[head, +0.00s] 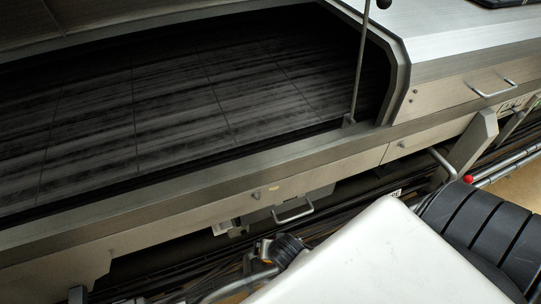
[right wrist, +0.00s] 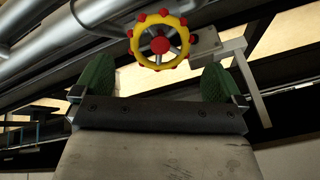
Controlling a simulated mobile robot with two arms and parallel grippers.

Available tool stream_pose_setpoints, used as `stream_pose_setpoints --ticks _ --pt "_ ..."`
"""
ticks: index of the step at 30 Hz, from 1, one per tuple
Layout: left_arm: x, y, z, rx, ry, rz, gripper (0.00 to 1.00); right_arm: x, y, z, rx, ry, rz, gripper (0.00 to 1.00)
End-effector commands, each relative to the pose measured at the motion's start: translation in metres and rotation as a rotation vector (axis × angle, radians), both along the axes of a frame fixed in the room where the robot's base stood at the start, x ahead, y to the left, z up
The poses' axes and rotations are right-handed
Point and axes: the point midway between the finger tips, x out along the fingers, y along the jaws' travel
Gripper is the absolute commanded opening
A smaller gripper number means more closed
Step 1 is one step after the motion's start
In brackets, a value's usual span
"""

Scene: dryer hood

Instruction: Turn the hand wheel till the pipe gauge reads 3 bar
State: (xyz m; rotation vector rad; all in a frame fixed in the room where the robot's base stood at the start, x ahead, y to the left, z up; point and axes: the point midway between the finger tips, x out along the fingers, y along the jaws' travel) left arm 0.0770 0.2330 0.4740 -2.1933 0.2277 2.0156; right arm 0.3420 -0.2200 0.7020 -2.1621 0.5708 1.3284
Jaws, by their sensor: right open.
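The hand wheel (right wrist: 158,41) shows in the right wrist view at the top centre. It has a yellow rim with red knobs and a red hub. My right gripper (right wrist: 158,77) is open, with its two green finger pads apart. The wheel appears between and beyond the fingertips, and I see no contact with it. The pipe gauge is not visible in either view, so its reading cannot be seen. My left gripper is not in view.
In the head view a large metal dryer hood (head: 190,200) with a dark slatted interior fills the left and centre. A handle (head: 491,89) is on its right side. Silver pipes (right wrist: 62,38) run beside the wheel in the right wrist view.

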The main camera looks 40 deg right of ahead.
Motion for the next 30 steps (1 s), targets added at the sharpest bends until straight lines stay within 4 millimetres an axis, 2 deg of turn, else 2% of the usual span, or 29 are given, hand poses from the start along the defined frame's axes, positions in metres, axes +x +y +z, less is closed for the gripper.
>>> stream_pose_setpoints --ticks 3,9,20,30 --pt "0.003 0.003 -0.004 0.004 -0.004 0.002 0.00 0.010 -0.002 -0.021 -0.002 0.001 0.001 1.00" --pt "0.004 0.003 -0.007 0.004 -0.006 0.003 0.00 0.018 -0.003 -0.040 0.000 0.001 0.002 1.00" --pt "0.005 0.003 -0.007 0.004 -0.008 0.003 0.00 0.021 -0.004 -0.044 0.000 0.000 0.002 1.00" --pt "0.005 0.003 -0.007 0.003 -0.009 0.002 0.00 0.020 -0.003 -0.044 0.000 0.000 0.002 0.53"
